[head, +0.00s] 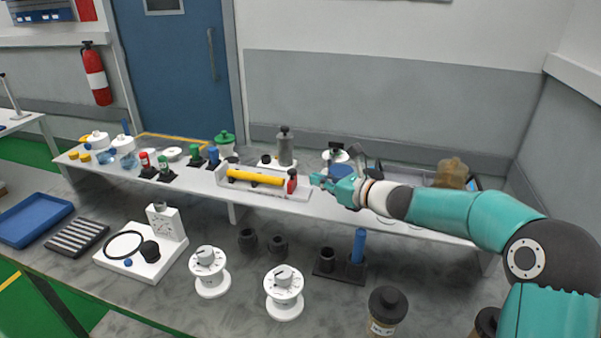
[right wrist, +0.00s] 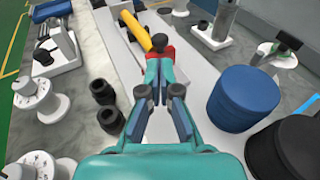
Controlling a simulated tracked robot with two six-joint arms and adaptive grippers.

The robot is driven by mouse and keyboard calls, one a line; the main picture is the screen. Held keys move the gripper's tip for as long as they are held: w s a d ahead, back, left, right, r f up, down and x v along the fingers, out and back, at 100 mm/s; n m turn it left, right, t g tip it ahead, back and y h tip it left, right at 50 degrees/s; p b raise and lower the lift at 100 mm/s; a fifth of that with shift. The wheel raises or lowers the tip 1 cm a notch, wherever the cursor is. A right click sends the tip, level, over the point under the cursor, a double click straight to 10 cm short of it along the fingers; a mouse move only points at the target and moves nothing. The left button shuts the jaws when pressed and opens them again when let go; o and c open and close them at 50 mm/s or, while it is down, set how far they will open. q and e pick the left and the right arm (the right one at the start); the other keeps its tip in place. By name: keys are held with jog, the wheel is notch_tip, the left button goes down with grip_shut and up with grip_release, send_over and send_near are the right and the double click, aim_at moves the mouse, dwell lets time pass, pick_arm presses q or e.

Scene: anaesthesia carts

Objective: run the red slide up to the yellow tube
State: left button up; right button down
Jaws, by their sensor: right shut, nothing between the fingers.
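The red slide (head: 292,181) with a black knob stands at the right end of a white rail base (head: 302,193). The yellow tube (head: 256,178) lies along the same base, just left of the slide. In the right wrist view the red slide (right wrist: 169,52) is at the near end of the yellow tube (right wrist: 133,29); whether they touch I cannot tell. My right gripper (head: 316,179) is shut and empty, to the right of the slide. In the right wrist view its fingertips (right wrist: 153,72) are close against the slide's near side; contact is unclear. My left gripper is not in view.
A grey cylinder (head: 285,147) stands behind the rail. A blue drum (right wrist: 240,98) stands right of my gripper in the right wrist view. Black cups (right wrist: 106,91) and white dials (head: 284,289) are on the nearer table. Bare shelf lies in front of the rail's right end.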

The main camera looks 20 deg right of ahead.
aim_at(295, 173)
pick_arm(q)
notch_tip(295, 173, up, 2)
jog(key=shift+p, duration=0.8)
pick_arm(e)
jog(key=x, duration=0.6)
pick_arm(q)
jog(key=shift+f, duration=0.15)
pick_arm(e)
jog(key=shift+d, duration=0.1)
